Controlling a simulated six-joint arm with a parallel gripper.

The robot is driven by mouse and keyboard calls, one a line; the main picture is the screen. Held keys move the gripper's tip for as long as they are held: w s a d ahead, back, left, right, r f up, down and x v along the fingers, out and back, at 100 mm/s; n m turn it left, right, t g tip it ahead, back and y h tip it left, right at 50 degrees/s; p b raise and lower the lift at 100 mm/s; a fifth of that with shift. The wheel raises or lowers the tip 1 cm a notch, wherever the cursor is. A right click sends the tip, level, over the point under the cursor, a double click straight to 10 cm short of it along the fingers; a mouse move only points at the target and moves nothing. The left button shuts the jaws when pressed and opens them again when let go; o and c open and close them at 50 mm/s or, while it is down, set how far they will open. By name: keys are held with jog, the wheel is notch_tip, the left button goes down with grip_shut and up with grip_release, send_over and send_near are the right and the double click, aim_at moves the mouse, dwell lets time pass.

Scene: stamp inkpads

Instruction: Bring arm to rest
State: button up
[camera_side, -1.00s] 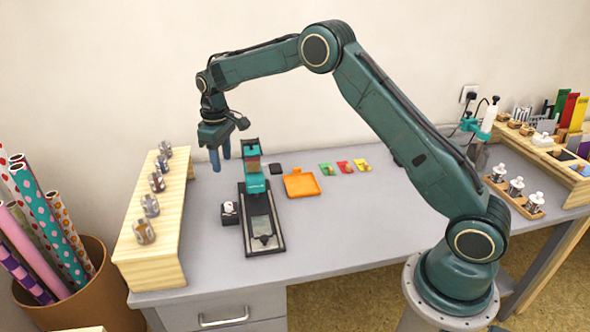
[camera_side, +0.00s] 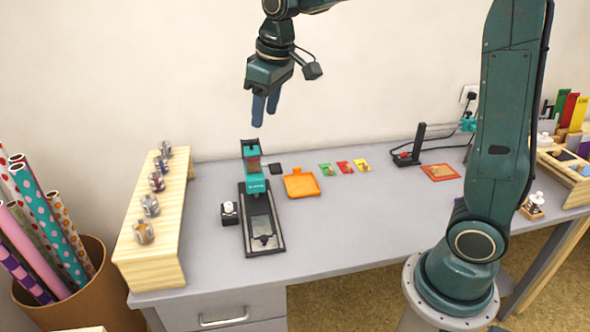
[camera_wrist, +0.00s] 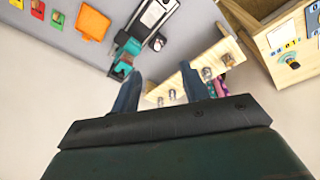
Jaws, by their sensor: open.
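My gripper (camera_side: 264,112) hangs in the air above the back of the grey table, its blue fingers apart and empty, pointing down. Below it stands the black and teal stamping press (camera_side: 256,186) on its long base. In the wrist view my open fingers (camera_wrist: 158,85) frame the lower part of the picture with nothing between them. The press (camera_wrist: 128,52) shows there beyond the left finger, apart from it.
A wooden shelf (camera_side: 150,262) with several small jars stands at the left. An orange tray (camera_side: 300,186) and coloured pads (camera_side: 344,167) lie right of the press. A black stand (camera_side: 417,145) is farther right. Wrapping rolls (camera_side: 45,215) stand in a bin. The table front is clear.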

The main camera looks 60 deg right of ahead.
jog(key=s+a+f+m+t, duration=0.1)
jog(key=s+t, duration=0.1)
jog(key=s, duration=2.2)
jog(key=shift+a+m+t, duration=0.2)
jog(key=shift+m+t, duration=0.2)
